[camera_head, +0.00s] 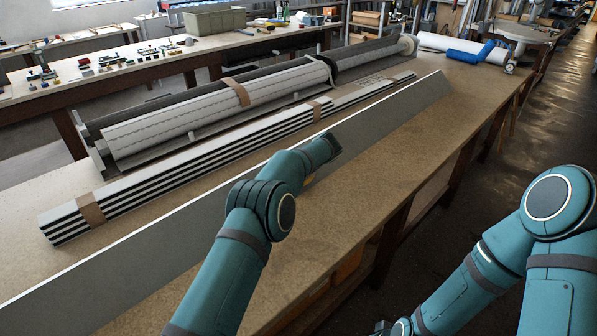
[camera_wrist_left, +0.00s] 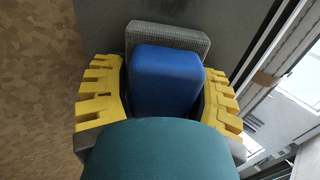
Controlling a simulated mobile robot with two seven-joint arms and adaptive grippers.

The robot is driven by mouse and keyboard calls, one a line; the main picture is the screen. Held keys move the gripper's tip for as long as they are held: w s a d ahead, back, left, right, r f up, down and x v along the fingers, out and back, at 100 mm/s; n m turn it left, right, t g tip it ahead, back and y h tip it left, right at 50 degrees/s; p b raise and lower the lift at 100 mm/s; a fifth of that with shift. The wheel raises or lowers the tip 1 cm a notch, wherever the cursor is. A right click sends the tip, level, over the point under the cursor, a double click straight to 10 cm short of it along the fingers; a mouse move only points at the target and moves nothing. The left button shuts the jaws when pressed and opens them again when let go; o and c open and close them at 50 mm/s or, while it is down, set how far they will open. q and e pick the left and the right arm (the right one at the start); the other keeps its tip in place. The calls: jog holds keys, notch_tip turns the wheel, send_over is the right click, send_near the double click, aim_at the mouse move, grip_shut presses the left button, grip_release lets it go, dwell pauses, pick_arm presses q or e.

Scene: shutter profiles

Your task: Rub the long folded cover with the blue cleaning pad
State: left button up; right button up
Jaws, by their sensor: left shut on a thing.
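The long folded cover (camera_head: 205,213) is a long, flat grey piece standing on edge along the table, from the lower left to the upper right. My left gripper (camera_wrist_left: 162,72), with yellow toothed fingers, is shut on the blue cleaning pad (camera_wrist_left: 166,82). The pad has a grey, rough-looking layer (camera_wrist_left: 172,36) on its far side, turned to the cover's grey face (camera_wrist_left: 215,15). It is at or very near that face; I cannot tell whether they touch. In the head view my left wrist hides the pad. My right arm is at the right; its gripper is out of the frame.
On the workbench (camera_head: 400,160), behind the cover, lie a strapped stack of striped profiles (camera_head: 180,182) and a shutter roll (camera_head: 200,115). A white roll with a blue wrap (camera_head: 465,55) lies at the far end. The bench top in front of the cover is mostly clear.

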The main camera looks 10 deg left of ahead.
pick_arm(q)
jog(key=shift+s+a+b, duration=0.75)
jog(key=shift+s+a, duration=0.2)
jog(key=shift+s, duration=0.2)
jog(key=shift+s+a+b, duration=0.75)
jog(key=shift+s+a, duration=0.15)
jog(key=shift+s, duration=0.25)
jog(key=shift+s+a+b, duration=0.85)
jog(key=shift+s+b, duration=0.05)
jog(key=shift+s, duration=0.2)
jog(key=shift+s+a+b, duration=0.8)
jog(key=shift+s+b, duration=0.05)
jog(key=shift+s, duration=0.25)
jog(key=shift+s+a+b, duration=0.3)
jog(key=shift+s+a, duration=0.25)
jog(key=shift+s, duration=0.15)
jog(key=shift+r, duration=0.1)
jog(key=shift+s+d+r, duration=0.15)
jog(key=shift+d+r, duration=0.15)
jog(key=shift+r, duration=0.15)
jog(key=shift+p+v, duration=0.75)
jog(key=shift+v, duration=1.65)
jog(key=shift+d, duration=0.1)
